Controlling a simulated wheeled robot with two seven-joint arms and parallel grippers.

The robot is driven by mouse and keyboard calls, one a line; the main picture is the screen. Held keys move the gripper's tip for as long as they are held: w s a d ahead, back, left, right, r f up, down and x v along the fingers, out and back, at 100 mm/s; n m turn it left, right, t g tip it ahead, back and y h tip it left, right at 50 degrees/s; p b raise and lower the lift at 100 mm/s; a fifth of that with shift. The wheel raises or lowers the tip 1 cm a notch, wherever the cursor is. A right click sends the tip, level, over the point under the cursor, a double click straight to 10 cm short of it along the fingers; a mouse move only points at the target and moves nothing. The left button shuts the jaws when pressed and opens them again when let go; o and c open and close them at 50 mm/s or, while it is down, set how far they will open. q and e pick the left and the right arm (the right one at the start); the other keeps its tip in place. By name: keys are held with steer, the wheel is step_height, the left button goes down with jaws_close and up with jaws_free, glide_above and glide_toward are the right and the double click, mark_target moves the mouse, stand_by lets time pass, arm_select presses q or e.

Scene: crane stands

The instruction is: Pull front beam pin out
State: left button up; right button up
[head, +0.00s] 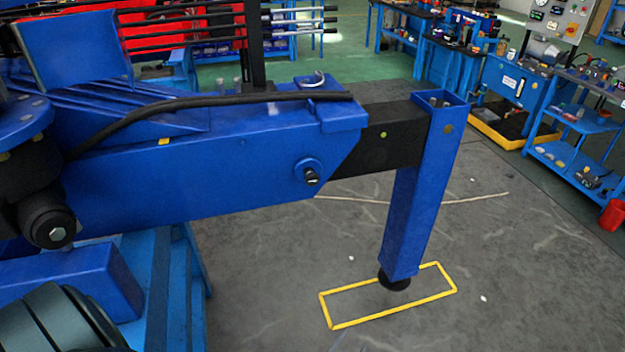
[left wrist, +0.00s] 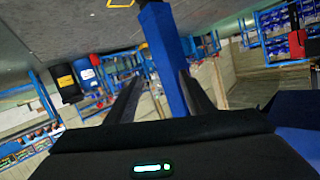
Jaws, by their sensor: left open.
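The front beam pin (head: 312,176) is a small dark pin with a metal end. It sits in a round blue collar (head: 304,166) on the near side of the blue outer beam (head: 220,165). A black inner beam (head: 385,142) comes out of the outer beam and meets an upright blue leg (head: 420,190) with a dark round foot (head: 394,280). My left gripper (left wrist: 160,80) shows in the left wrist view, its two dark fingers apart. A blue post lies beyond and between them; I see no pin between the fingers. My right gripper is in neither view.
A yellow floor outline (head: 388,310) lies around the foot. Blue workbenches (head: 520,85) stand at the back right. Grey floor is clear in front of the beam.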

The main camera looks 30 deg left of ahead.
arm_select(q)
steer(key=w+a+r+n+t+y, duration=0.2)
steer(key=w+r+y, duration=0.15)
steer(key=r, duration=0.45)
steer(key=w+a+r+n+t+y, duration=0.15)
steer(key=w+r, duration=0.25)
steer(key=r, duration=0.4)
steer(key=a+r+n+g+y, duration=0.1)
steer(key=a+r+n+y, duration=0.1)
steer(key=r, duration=0.4)
steer(key=a+r+n+g+y, duration=0.1)
steer(key=a+r+n+y, duration=0.2)
steer(key=a+r+y, duration=0.1)
steer(key=s+a+r+n+g+y, duration=0.1)
steer(key=a+r+n+g+y, duration=0.1)
steer(key=r+y, duration=0.3)
step_height(320, 180, up, 3)
steer(key=shift+a+f+n, duration=0.15)
steer(key=shift+a+n, duration=0.25)
steer(key=shift+n, duration=0.25)
steer(key=shift+s, duration=0.1)
steer(key=shift+y, duration=0.3)
